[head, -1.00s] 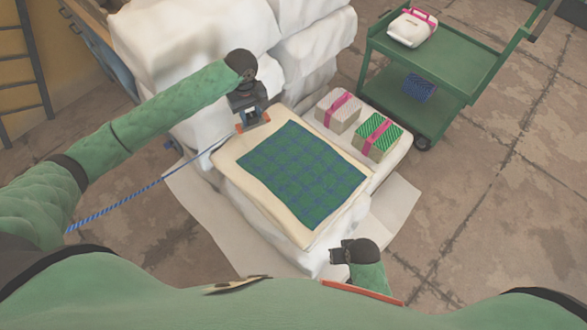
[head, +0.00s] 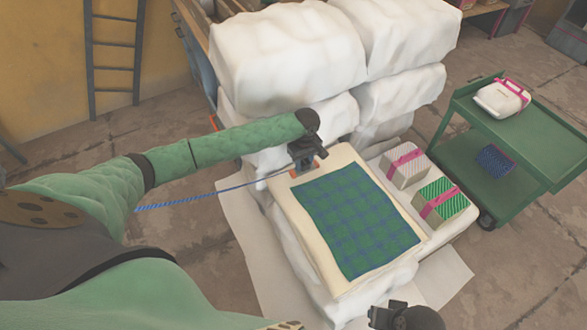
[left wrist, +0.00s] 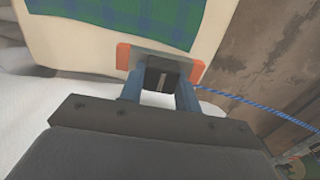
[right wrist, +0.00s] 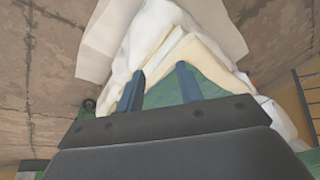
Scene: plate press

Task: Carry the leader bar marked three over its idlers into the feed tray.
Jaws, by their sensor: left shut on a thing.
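My left gripper (head: 307,165) is shut on a grey bar with orange ends (left wrist: 124,57), gripping it by a dark middle block. A blue-and-white cord (left wrist: 250,106) runs from near the bar; in the head view it stretches left toward my arm. The bar is at the back-left corner of a cream pad (head: 330,278); I cannot tell whether it touches the pad. No number is readable on the bar. My right gripper (right wrist: 160,88) is open and empty, near the front of the pad. I cannot make out idlers or a feed tray.
A green plaid cloth (head: 355,220) covers the pad. Two strapped bundles (head: 407,167) and (head: 441,201) sit to its right. Large white bales (head: 290,60) stack behind. A green cart (head: 540,140) stands at right, a ladder (head: 113,55) at back left.

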